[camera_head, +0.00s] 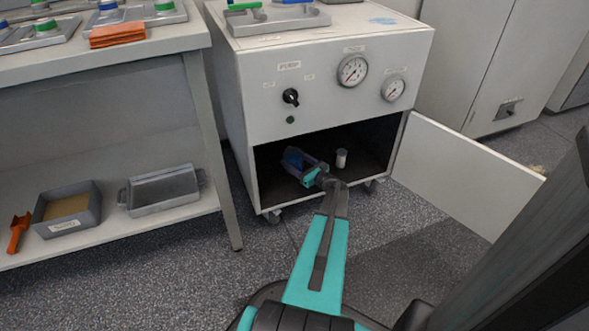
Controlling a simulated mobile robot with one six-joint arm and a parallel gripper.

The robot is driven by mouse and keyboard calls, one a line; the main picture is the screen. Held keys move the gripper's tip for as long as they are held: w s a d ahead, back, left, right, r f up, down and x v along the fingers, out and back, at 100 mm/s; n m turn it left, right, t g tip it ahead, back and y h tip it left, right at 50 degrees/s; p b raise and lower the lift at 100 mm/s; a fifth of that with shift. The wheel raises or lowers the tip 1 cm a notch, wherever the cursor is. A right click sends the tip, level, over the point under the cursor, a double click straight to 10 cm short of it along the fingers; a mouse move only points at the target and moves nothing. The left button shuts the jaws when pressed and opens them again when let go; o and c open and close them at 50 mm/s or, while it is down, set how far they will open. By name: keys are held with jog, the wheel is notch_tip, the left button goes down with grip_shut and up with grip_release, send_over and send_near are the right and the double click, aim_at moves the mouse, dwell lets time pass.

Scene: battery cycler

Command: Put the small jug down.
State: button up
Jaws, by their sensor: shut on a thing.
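My gripper (298,161) is inside the open lower compartment of the white cabinet, at its left part. It is shut on a small dark blue thing (296,157), which I take to be the small jug; its outline is hard to make out in the shade. Whether its base touches the compartment floor I cannot tell. A small white cup-like container (341,159) stands upright on the compartment floor, to the right of my gripper and apart from it.
The cabinet (330,105) has gauges and a knob above the opening. Its door (462,178) is swung open to the right.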

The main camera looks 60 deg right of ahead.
aim_at(295, 166)
dwell(0.3)
jog(key=shift+f+b, duration=1.1)
jog(key=shift+f, duration=0.6)
jog(key=shift+f, duration=0.1)
jog(key=o, duration=1.3)
jog(key=shift+o, duration=0.2)
jog(key=shift+s, duration=0.1)
